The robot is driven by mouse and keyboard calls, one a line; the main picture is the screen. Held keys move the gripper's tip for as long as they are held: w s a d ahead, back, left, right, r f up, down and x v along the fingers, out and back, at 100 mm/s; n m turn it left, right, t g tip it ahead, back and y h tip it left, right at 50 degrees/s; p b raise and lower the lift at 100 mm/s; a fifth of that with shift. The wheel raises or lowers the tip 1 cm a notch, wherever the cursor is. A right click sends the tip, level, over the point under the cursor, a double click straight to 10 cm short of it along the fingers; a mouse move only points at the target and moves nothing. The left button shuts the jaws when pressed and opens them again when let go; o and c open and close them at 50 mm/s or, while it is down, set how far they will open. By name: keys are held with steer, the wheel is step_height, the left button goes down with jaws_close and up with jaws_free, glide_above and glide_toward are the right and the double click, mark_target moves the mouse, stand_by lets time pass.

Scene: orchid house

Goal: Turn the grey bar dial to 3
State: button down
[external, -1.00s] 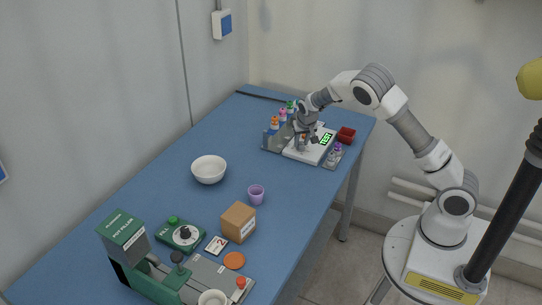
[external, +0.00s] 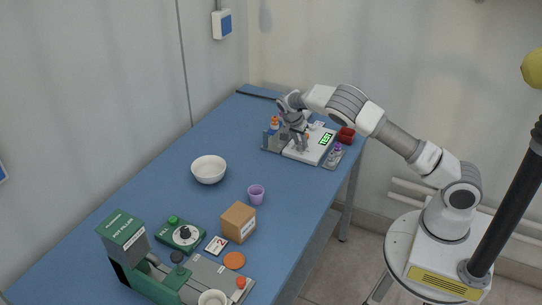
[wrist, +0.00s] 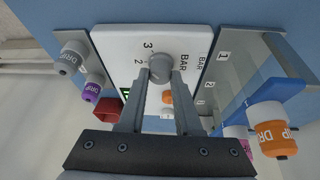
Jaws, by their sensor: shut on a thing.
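The grey bar dial (wrist: 160,66) stands on a white panel (wrist: 112,42) with the marks 3, 2 and BAR around it in the wrist view. My gripper (wrist: 161,76) is shut on the dial, with one finger on each side. I cannot tell which mark the dial points at. In the external view, my gripper (external: 300,147) reaches down onto the white panel (external: 318,151) at the far end of the blue table. The dial is hidden there. A green display (external: 326,139) is lit on the panel, mostly hidden by a finger in the wrist view.
A rack with orange-topped droppers (wrist: 271,138) stands right of the panel in the wrist view. Grey and purple droppers (wrist: 73,57) and a red tray (wrist: 106,110) are on the left.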

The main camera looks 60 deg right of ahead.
steer(key=shift+m, duration=0.4)
steer(key=c, duration=0.6)
jaws_free()
steer(key=v, duration=1.7)
steer(key=shift+w+r+p, duration=0.2)
steer(key=shift+p, duration=0.2)
